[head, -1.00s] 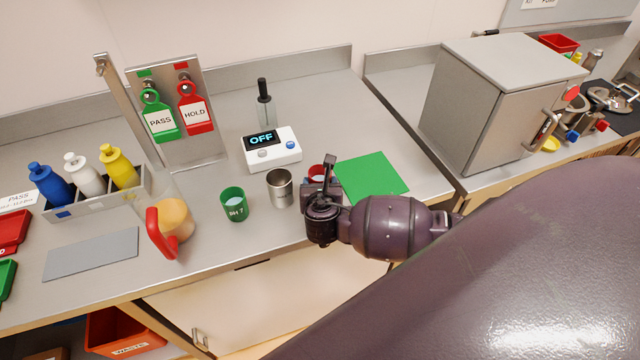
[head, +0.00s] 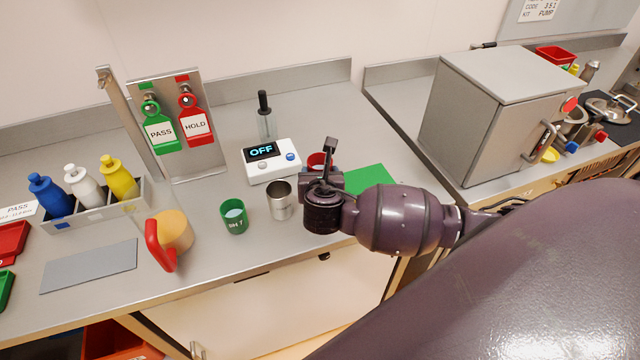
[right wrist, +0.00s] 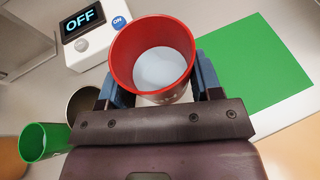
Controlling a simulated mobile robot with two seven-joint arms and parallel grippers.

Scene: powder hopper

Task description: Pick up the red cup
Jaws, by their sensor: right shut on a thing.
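The red cup (right wrist: 151,57) is upright between the two fingers of my right gripper (right wrist: 160,85) in the right wrist view, with whitish contents inside. The fingers are shut on its sides. In the head view only part of the red cup (head: 317,160) shows behind my right gripper (head: 322,180), which hides the rest. I cannot tell whether the cup's base touches the counter. My left gripper is not in view.
A steel cup (head: 280,202) and a green cup (head: 234,216) stand left of my right gripper. A white device reading OFF (head: 271,161) is behind. A green mat (head: 372,180) lies to the right. A yellow-orange container with a red handle (head: 172,235) stands further left.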

